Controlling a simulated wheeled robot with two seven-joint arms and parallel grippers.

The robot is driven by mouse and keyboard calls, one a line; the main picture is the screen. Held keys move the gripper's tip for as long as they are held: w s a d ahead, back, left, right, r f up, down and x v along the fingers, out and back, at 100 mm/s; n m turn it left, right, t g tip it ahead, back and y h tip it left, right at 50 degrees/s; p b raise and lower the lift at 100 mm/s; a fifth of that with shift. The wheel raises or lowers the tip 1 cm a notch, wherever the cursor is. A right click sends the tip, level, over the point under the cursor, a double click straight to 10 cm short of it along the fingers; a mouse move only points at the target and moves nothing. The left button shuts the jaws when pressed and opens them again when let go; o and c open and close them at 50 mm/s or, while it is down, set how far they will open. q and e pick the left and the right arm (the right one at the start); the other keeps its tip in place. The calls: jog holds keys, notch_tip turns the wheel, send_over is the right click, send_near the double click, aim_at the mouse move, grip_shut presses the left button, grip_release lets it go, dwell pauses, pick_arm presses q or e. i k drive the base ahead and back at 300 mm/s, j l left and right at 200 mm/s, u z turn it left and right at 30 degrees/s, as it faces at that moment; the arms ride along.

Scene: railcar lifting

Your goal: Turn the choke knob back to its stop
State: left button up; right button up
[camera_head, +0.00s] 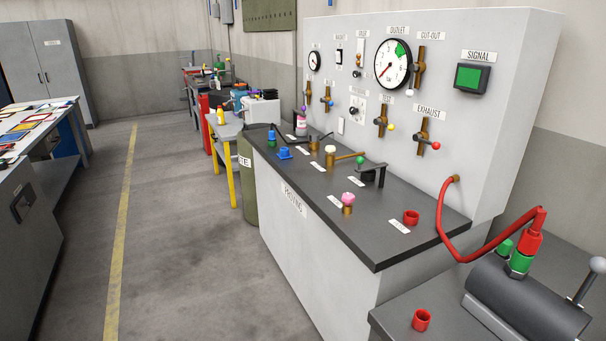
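The grey test panel (470,140) stands behind a dark bench top (375,225). A small dark knob on a pale dial plate (357,109) sits low in the panel's middle, left of the valve with the yellow-tipped handle (381,121). Its label is too small to read, so I cannot tell for sure that it is the choke knob, nor its setting. Another small knob (356,74) sits above it under a pale strip. Neither of my grippers is in view, and nothing of mine touches the panel.
A red hose (447,235) arcs from the panel to a fitting on a dark cylinder (525,305) at lower right. Valves, a pink knob (348,198) and a red cup (411,217) stand on the bench top. The floor (190,240) at left is clear.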

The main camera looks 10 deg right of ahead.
aim_at(347, 198)
jog(key=i+u, duration=0.2)
jog(key=i, duration=0.3)
jog(key=i+l+u, duration=0.2)
jog(key=i, duration=0.3)
